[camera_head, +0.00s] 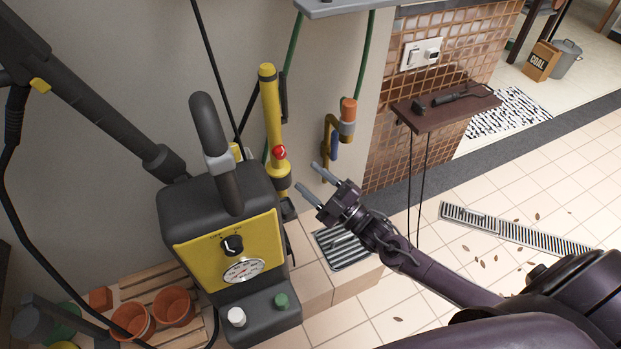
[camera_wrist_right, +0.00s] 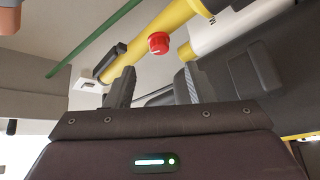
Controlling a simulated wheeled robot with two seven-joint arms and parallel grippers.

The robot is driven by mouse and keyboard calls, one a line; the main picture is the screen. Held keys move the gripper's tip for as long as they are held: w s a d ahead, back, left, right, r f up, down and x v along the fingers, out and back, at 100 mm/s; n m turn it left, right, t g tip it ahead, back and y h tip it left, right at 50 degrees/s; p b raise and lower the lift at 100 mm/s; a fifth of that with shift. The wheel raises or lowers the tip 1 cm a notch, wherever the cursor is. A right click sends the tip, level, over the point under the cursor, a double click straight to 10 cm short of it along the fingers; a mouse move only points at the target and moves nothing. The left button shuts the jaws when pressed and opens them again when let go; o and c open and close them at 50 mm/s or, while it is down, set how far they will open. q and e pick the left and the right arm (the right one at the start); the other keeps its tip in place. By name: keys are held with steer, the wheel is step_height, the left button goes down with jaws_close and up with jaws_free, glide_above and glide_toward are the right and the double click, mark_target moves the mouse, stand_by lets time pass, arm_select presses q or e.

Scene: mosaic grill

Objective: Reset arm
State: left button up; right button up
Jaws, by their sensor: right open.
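My right gripper (camera_head: 315,182) is in the middle of the head view, its arm coming in from the lower right. Its two fingers are apart with nothing between them, and they point toward the yellow pressure-washer wand (camera_head: 271,115). In the right wrist view the open fingers (camera_wrist_right: 155,88) show below the yellow wand and its red knob (camera_wrist_right: 158,43). I cannot tell whether a finger touches the wand. My left gripper is not in view.
The yellow and black pressure washer (camera_head: 262,247) stands left of my right gripper. A pipe tap (camera_head: 347,118) is on the wall behind. A brown shelf (camera_head: 440,118) hangs at the right. Terracotta pots (camera_head: 174,306) stand lower left. Floor at right is mostly free, with a drain grate (camera_head: 515,232).

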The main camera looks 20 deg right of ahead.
stand_by(0.3)
steer(key=s+f+m+g+h, duration=0.2)
steer(key=f+m+g+h, duration=0.15)
steer(key=f, duration=0.55)
steer(key=s+f+m+g+h, duration=0.3)
steer(key=f+m+h, duration=0.2)
steer(key=f, duration=0.5)
steer(key=s+f+m+g+h, duration=0.25)
steer(key=s+f+g, duration=0.35)
steer(key=s+f, duration=0.35)
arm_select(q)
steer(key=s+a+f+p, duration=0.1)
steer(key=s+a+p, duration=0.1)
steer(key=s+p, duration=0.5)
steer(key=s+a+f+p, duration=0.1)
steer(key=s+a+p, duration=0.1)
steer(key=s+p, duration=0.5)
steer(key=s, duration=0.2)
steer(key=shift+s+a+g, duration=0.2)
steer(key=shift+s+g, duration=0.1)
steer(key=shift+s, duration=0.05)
arm_select(e)
steer(key=s+f+m+g, duration=0.1)
steer(key=s+f+g, duration=0.1)
steer(key=s, duration=1.2)
steer(key=s+d+f+m+g, duration=0.1)
steer(key=s+f+g, duration=0.2)
steer(key=s, duration=1.1)
steer(key=shift+d+f+m, duration=0.3)
steer(key=shift+f+m, duration=0.1)
